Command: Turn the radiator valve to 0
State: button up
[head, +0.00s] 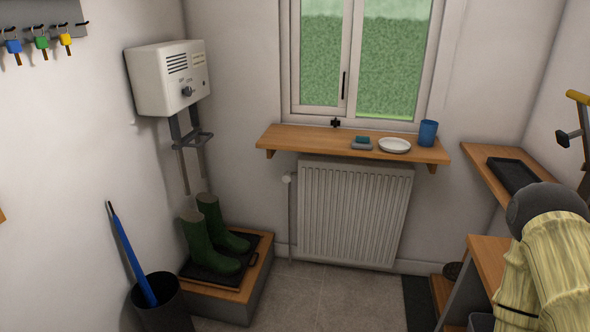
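The white panel radiator (352,213) stands against the back wall under the wooden window sill. A small pale valve head (287,179) sits at its upper left, on top of a thin pipe that runs down to the floor. The valve is too small here to read any mark or setting. My gripper is not in view, and nothing is touching the valve.
The sill (280,138) holds a white dish (395,145), a blue cup (429,133) and a small grey-green item. Green boots (212,235) stand on a low platform left of the radiator. A bin with a blue umbrella (130,250) is at front left. Open floor lies before the radiator.

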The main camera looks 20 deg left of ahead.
aim_at(288, 175)
jog(key=i, duration=0.5)
jog(key=u, duration=0.75)
jog(key=k, duration=0.6)
jog(key=u, duration=0.8)
jog(key=i, duration=2)
jog(key=z, duration=0.75)
